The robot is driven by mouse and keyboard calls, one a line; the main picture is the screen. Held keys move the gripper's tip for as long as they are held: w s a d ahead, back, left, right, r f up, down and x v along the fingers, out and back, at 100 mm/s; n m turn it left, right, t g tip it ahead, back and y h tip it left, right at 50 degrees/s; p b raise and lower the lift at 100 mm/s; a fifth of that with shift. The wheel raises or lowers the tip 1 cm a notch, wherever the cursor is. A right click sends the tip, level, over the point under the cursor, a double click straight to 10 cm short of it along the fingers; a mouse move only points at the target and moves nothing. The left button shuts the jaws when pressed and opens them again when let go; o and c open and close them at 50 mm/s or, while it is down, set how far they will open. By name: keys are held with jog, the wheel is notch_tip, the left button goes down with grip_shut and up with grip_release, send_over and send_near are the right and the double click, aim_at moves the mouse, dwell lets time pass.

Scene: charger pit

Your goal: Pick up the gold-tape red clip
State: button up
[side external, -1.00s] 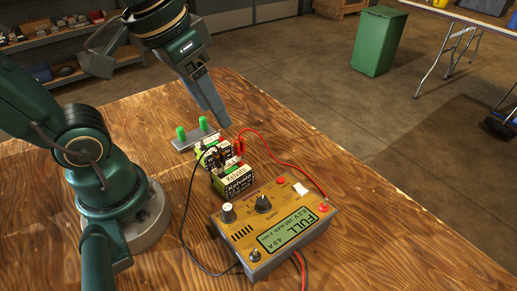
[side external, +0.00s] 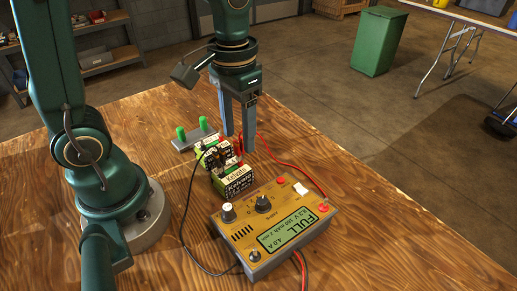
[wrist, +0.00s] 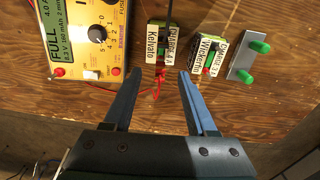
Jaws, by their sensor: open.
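A red clip (side external: 240,147) stands at the end of the Kelvato battery (side external: 236,182), with a red wire running from it. In the wrist view the red clip (wrist: 161,71) sits near the fingertips, at the lower edge of that battery. Its gold tape is too small to make out. My gripper (side external: 238,143) is open and points down over the clip.
The yellow charger (side external: 270,222) with its FULL display stands in front of the batteries. A second battery (wrist: 209,52) and a grey holder with green pegs (wrist: 243,62) stand beside them. A black wire (side external: 187,215) loops left. The wooden table is clear to the right.

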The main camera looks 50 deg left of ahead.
aim_at(238, 138)
jog(key=shift+f, duration=0.3)
grip_shut()
jog(key=shift+r, duration=0.1)
jog(key=shift+r, duration=0.5)
notch_tip(238, 138, up, 3)
jog(key=shift+a+r, duration=0.1)
jog(key=shift+a, duration=0.05)
jog(key=s+a+r, duration=0.4)
jog(key=a+r, duration=0.2)
jog(key=a, duration=0.4)
jog(key=shift+a+r, duration=0.3)
